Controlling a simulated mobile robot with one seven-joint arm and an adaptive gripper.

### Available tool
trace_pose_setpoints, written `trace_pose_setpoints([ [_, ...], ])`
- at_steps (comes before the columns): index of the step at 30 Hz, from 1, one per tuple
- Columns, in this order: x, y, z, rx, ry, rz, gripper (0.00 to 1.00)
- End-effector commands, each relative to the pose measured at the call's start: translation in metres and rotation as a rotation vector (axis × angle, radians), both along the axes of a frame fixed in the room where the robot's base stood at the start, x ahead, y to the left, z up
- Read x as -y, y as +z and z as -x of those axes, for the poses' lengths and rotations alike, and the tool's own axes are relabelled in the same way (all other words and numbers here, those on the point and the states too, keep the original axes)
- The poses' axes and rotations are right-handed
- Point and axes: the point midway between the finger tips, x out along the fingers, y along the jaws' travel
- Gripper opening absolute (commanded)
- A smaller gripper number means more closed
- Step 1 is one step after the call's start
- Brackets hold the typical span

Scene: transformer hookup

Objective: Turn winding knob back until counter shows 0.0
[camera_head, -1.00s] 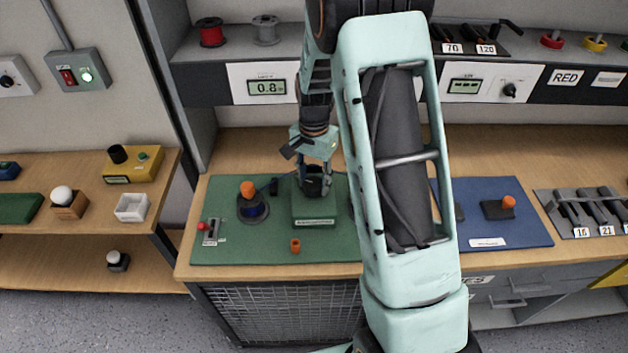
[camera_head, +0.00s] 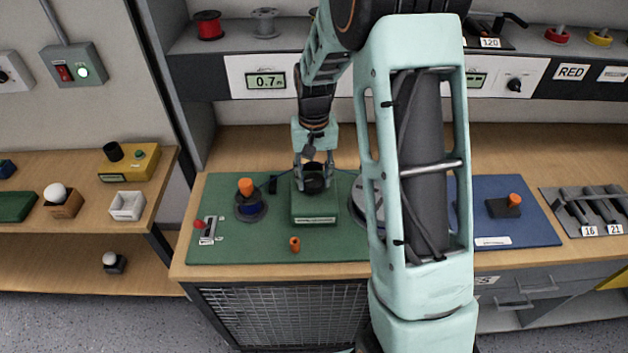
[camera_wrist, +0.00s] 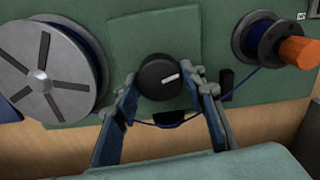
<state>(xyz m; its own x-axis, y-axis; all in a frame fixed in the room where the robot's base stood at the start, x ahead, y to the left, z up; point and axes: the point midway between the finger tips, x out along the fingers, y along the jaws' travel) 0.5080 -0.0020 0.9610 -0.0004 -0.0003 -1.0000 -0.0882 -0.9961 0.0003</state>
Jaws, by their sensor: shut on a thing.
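The black winding knob (camera_head: 314,179) sits on a green box (camera_head: 315,209) on the green board. In the wrist view the knob (camera_wrist: 160,77) is round with a white pointer line tilted slightly up to the right. My gripper (camera_head: 314,172) is over the knob, its fingers on either side of it; in the wrist view my gripper (camera_wrist: 163,88) is shut on it. The counter (camera_head: 266,82) on the panel behind reads about 0.7; its last mark is small.
A blue wire spool with an orange handle (camera_head: 248,198) stands left of the green box. A large grey reel (camera_wrist: 50,68) stands on its other side, partly behind my arm in the head view. A small orange piece (camera_head: 295,244) is in front. A blue board (camera_head: 530,226) lies to the right.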

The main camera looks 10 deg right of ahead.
Motion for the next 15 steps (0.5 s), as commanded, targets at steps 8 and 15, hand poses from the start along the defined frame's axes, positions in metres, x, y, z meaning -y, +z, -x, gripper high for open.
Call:
trace_pose_setpoints([
  [8,0.0004,-0.0005,-0.0006,0.002,0.26,0.0,0.14],
  [15,-0.0001,0.0,-0.0005,0.002,0.487,-0.001,0.14],
])
